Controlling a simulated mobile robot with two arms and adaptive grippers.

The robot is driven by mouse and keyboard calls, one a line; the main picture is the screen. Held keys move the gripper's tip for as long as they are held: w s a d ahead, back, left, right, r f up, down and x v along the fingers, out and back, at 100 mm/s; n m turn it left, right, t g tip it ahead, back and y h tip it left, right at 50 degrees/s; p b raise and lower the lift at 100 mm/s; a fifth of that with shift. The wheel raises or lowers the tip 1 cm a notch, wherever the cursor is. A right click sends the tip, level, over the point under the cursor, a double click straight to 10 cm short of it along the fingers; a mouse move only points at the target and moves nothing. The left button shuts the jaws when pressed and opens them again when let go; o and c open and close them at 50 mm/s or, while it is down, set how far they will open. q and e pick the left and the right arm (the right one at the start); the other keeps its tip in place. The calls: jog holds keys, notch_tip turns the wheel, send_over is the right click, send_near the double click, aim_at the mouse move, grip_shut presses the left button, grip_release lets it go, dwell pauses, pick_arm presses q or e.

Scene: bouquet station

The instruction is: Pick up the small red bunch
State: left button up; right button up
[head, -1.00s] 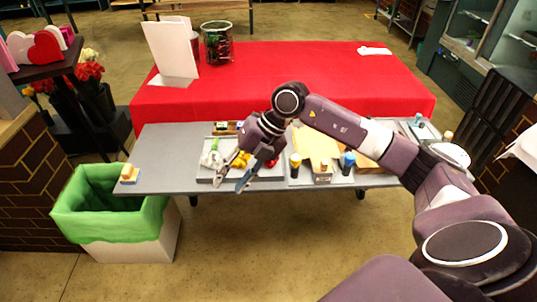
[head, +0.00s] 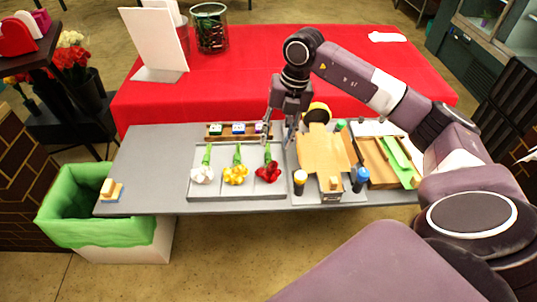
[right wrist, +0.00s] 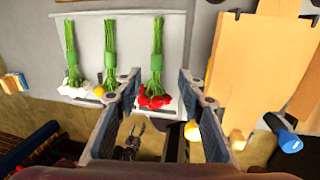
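The small red bunch (head: 268,172) lies in the right compartment of the grey tray, red heads toward me and green stems pointing away. It also shows in the right wrist view (right wrist: 156,97), its red heads low between my finger pads and its stems above. My right gripper (head: 277,138) is open and empty above the tray's far right part, near the stem ends. In the right wrist view its two fingers (right wrist: 157,88) stand wide apart. A small dark claw-like shape (right wrist: 131,142) beyond the table edge may be my left gripper; its state is unclear.
White (head: 203,174) and yellow (head: 235,174) bunches lie left of the red one in the grey tray (head: 215,194).

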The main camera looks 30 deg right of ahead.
aim_at(269, 158)
jog(key=f, duration=0.1)
jog(key=a+f+p, duration=0.2)
jog(key=f, duration=0.1)
jog(key=shift+s, duration=0.1)
jog(key=f, duration=0.2)
jog(key=shift+w+f, duration=0.3)
jog(key=shift+w, duration=0.05)
jog(key=shift+f, duration=0.25)
jog(key=shift+c, duration=0.4)
jog(key=c, duration=0.8)
pick_arm(q)
jog(key=shift+s+a+r, duration=0.1)
jog(key=shift+s+r, duration=0.1)
jog(key=shift+r, duration=0.45)
jog(key=shift+s+a+r, duration=0.1)
jog(key=shift+s+r, duration=0.1)
jog(key=shift+r, duration=0.4)
pick_arm(e)
grip_shut()
